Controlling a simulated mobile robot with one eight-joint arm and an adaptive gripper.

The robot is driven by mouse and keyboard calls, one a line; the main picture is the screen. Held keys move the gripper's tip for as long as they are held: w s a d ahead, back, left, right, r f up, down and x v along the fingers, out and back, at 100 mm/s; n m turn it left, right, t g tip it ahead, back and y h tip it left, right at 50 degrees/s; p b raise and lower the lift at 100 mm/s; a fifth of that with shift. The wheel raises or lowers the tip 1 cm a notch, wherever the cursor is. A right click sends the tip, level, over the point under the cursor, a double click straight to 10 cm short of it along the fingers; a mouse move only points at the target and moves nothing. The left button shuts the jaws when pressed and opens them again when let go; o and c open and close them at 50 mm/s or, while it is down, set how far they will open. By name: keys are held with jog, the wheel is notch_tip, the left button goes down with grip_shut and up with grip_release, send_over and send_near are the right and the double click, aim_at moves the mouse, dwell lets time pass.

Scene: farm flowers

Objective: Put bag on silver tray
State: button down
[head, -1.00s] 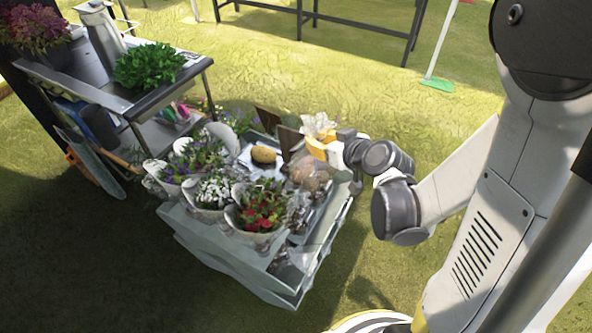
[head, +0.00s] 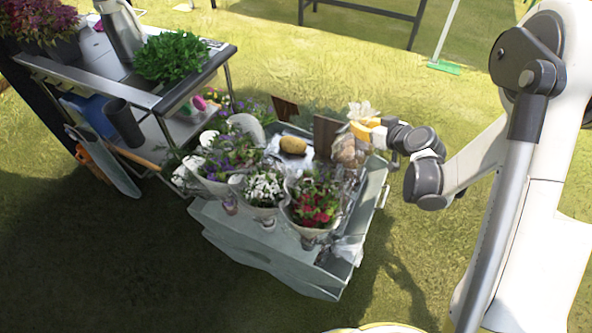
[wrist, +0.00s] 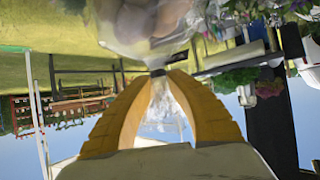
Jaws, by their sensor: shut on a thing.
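My gripper (wrist: 160,85) has yellow fingers, shut on the gathered neck of a clear bag (wrist: 150,20) of round brownish items. In the head view the bag (head: 348,152) hangs below my gripper (head: 358,128), over the back right part of the grey cart. I cannot tell whether its bottom touches anything. A silvery surface (head: 279,158), perhaps the silver tray, shows on the cart left of the bag, with a yellowish potato-like item (head: 293,145) on it. Flowers and a brown board hide part of it.
The grey cart (head: 265,245) carries several wrapped flower bouquets (head: 262,190) along its front. A brown board (head: 327,135) stands beside the bag. A metal table (head: 110,75) with a leafy green plant (head: 171,57) stands at left. Grass right of the cart is open.

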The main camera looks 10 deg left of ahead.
jog(key=w+a+f+n+g+y, duration=0.1)
jog(key=w+a+f, duration=0.2)
jog(key=a+f, duration=0.25)
jog(key=w+a+f+n+g+y+b, duration=0.1)
jog(key=w+a+f+n, duration=0.1)
jog(key=a+f, duration=0.35)
jog(key=w+a+f+n+g+y, duration=0.1)
jog(key=w+a+f, duration=0.2)
jog(key=f, duration=0.4)
notch_tip(320, 180, down, 11)
jog(key=b, duration=0.5)
jog(key=shift+a+f, duration=0.15)
jog(key=shift+a, duration=0.1)
jog(key=c, duration=1.4)
grip_release()
jog(key=shift+s+r, duration=0.1)
jog(key=shift+r, duration=0.1)
